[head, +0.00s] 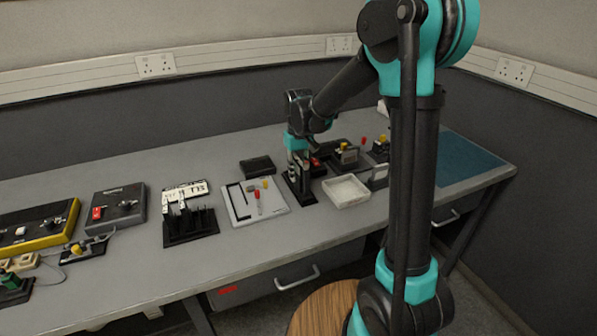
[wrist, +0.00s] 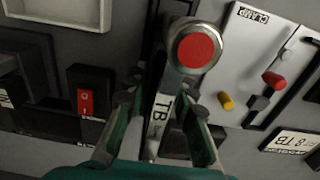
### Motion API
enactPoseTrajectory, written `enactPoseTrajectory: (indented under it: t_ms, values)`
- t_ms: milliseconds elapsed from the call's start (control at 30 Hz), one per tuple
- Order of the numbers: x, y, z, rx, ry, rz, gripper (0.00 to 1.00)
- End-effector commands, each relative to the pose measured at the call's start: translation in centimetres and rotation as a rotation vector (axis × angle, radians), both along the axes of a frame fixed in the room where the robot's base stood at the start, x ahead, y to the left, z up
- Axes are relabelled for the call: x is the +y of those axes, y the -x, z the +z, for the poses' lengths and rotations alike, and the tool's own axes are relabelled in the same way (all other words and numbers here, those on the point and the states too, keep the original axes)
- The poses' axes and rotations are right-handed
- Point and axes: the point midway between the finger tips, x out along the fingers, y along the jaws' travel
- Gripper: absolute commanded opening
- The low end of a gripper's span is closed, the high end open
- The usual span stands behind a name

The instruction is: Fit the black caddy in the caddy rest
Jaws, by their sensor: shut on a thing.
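My gripper (head: 298,158) is shut on an upright narrow thing that I take to be the black caddy. A black rack with several uprights (head: 190,226) stands further left, beside a pale lettered plate (head: 184,192).
A white board (head: 240,210) with small coloured parts lies left of my gripper, a pale tray (head: 346,191) right of it. A black box (head: 257,167) and a red switch (wrist: 86,100) are close by. Bare table lies along the front edge.

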Motion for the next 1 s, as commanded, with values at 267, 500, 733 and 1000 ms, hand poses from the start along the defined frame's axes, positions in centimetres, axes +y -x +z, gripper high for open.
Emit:
enactPoseTrajectory:
  t_ms: [267, 500, 733, 1000]
  values:
    - [0.00, 0.00, -0.08, 0.000, 0.000, 0.000, 0.00]
    - [0.00, 0.01, -0.08, 0.000, 0.000, 0.000, 0.46]
    - [0.00, 0.01, -0.08, 0.000, 0.000, 0.000, 0.49]
    - [0.00, 0.01, -0.09, 0.000, 0.000, 0.000, 0.63]
